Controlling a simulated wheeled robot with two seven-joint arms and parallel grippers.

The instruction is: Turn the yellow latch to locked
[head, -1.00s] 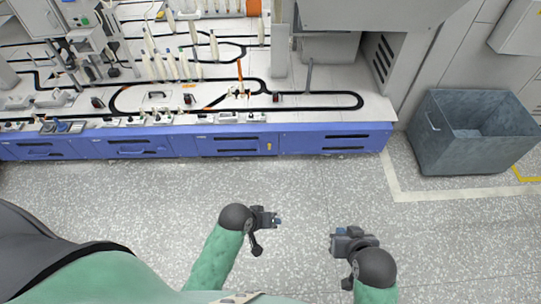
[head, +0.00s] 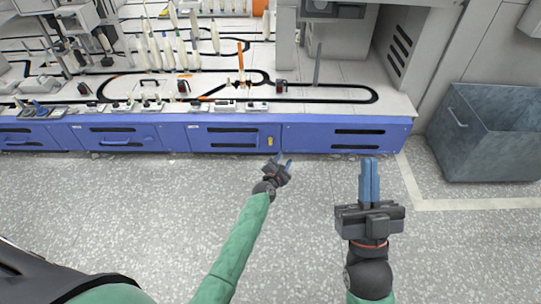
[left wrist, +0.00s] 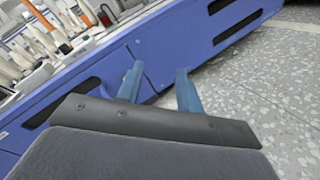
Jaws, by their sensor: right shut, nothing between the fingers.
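The yellow latch (head: 270,141) is a small upright piece on the blue front of the bench, close to a panel seam, in the head view. My left gripper (head: 283,160) is just below and slightly right of it in that view, with its blue fingers apart and nothing between them. In the left wrist view the open fingers (left wrist: 157,84) point at the blue front; I cannot make out the latch there. My right gripper (head: 369,165) is shut and empty, pointing at the bench further right.
The blue bench front (head: 222,138) has drawers with dark slots and handles. White bobbins (head: 176,50) and a black track (head: 335,87) are on the bench top. A grey bin (head: 490,135) stands on the floor at the right. The floor between me and the bench is clear.

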